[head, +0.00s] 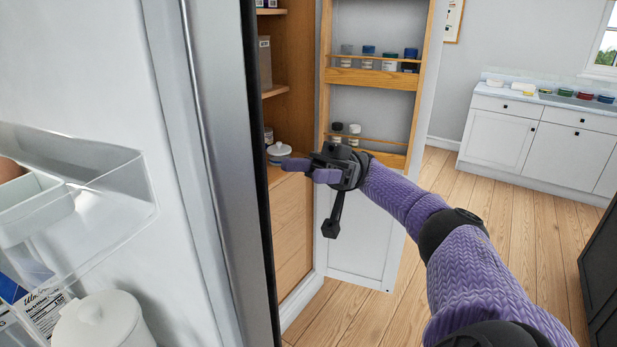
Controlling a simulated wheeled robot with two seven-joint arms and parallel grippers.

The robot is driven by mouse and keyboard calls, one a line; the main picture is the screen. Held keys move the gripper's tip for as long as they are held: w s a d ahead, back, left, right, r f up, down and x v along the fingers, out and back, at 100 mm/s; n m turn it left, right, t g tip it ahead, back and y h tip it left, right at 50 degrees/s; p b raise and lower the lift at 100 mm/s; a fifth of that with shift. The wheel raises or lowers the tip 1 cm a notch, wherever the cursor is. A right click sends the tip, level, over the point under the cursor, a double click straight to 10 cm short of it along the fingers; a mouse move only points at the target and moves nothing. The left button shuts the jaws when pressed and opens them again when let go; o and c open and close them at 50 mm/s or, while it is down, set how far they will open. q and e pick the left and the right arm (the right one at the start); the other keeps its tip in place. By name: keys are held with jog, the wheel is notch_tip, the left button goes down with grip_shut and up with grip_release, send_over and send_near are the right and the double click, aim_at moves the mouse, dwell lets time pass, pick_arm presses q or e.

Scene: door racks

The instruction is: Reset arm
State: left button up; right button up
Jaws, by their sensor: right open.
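My right arm reaches in from the lower right of the head view. My right gripper (305,170) is open, with its fingers pointing left toward the pantry cabinet. Its fingertips are in front of the cabinet opening, just below a white lidded jar (279,152) on the cabinet shelf. I see nothing between the fingers, and whether they touch the jar or shelf I cannot tell. My left gripper is not in the picture.
An open cabinet door (372,78) with wooden racks of small jars stands behind my right gripper. A fridge door (215,160) with a clear bin (120,205) fills the left. White counter cabinets (500,135) stand far right. Wooden floor (480,225) is clear between.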

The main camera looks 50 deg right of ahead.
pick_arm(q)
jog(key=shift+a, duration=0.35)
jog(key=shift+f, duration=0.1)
